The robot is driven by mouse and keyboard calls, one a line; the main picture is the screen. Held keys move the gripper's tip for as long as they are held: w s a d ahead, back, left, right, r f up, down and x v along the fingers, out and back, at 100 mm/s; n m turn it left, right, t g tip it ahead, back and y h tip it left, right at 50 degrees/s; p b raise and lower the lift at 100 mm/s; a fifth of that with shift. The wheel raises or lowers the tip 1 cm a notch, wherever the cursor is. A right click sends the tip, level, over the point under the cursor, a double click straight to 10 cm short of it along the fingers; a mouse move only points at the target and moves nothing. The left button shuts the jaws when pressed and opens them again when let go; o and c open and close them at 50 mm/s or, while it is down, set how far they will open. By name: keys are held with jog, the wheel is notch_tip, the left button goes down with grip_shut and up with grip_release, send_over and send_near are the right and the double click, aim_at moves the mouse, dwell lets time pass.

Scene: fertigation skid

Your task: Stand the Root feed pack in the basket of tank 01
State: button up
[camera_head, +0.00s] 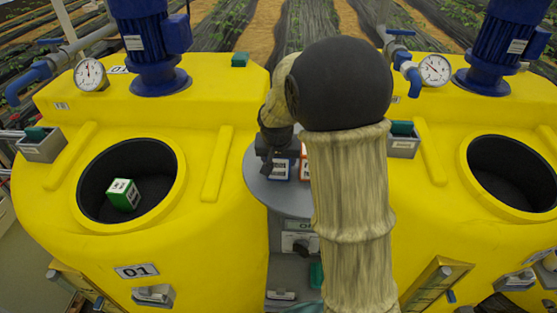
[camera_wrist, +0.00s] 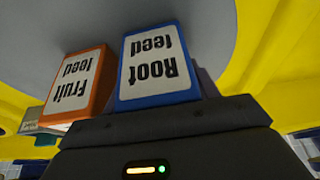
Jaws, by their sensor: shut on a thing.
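The Root feed pack (camera_wrist: 155,65) is a blue box with a white label, upside down in the wrist view. In the head view its blue-edged side (camera_head: 280,171) shows just below my gripper (camera_head: 277,150), at the round grey stand between the tanks. My gripper (camera_wrist: 165,118) is shut on this pack; my arm hides part of the area. I cannot tell if the pack touches the stand. Tank 01 (camera_head: 137,271) is the yellow tank at left. Its basket (camera_head: 95,195) is a dark round opening holding a green-and-white pack (camera_head: 123,195).
The orange Fruit feed pack (camera_wrist: 82,85) stands close beside the Root feed pack. The grey stand (camera_head: 262,189) is between the tanks. A second yellow tank with an open dark basket (camera_head: 510,170) is at right. Blue motors (camera_head: 153,45), pipes and a gauge (camera_head: 90,74) rise behind tank 01's opening.

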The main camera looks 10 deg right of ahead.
notch_tip(320, 180, up, 10)
jog(key=b, duration=0.3)
jog(key=shift+f, duration=0.1)
dwell(0.5)
